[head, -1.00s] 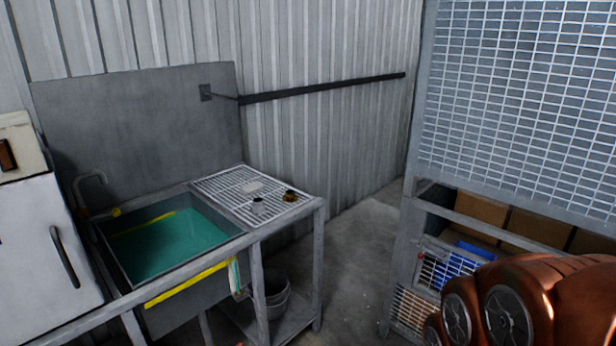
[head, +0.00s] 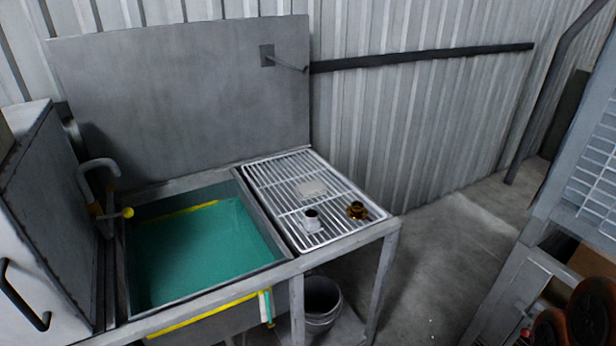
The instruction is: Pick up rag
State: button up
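A small strip with white, teal and yellow-orange colours (head: 266,306) hangs at the front of the sink, just below its rim and beside the yellow band. It looks like a cloth and may be the rag, but it is too small to be sure. A flat pale piece (head: 311,188) lies on the metal grate (head: 268,180); I cannot tell whether it is cloth or something hard.
The sink (head: 205,245) holds teal liquid. A bucket (head: 322,300) stands underneath. A mesh cage (head: 590,180) is at right. The floor (head: 440,255) between is clear.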

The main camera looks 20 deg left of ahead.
aim_at(314, 189)
jog(key=u, duration=0.55)
jog(key=i, duration=0.85)
jog(key=u, duration=1.25)
jog(key=i, duration=0.4)
jog(key=u, duration=0.4)
